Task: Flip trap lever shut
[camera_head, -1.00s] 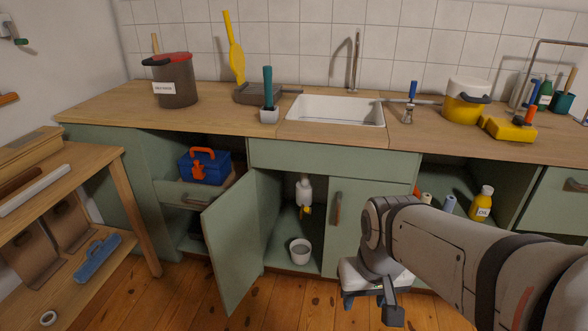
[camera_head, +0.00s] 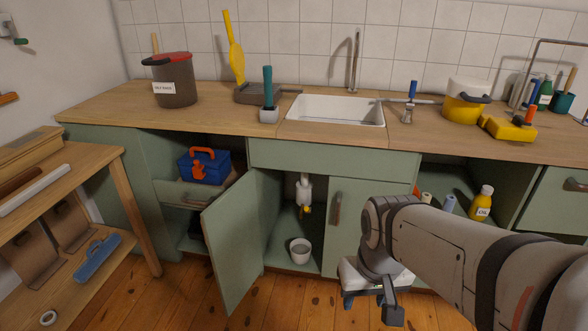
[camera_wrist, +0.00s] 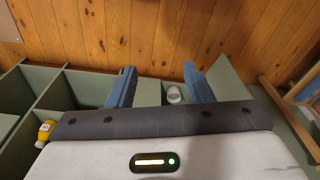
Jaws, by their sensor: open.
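The white trap (camera_head: 304,189) hangs under the sink inside the open cabinet. A small yellow lever (camera_head: 306,210) shows at its lower end; its exact position is too small to tell. My gripper (camera_wrist: 160,86) is open and empty, with two blue fingers spread apart in the wrist view. In the head view my gripper is low in front of the closed cabinet door, right of the trap and apart from it. The wrist view does not clearly show the trap or lever.
A bucket (camera_head: 300,250) stands below the trap and also shows between my fingers in the wrist view (camera_wrist: 174,95). The open green door (camera_head: 235,240) juts out on the left. The closed door (camera_head: 345,225) is on the right. A yellow bottle (camera_head: 482,204) stands in the right compartment.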

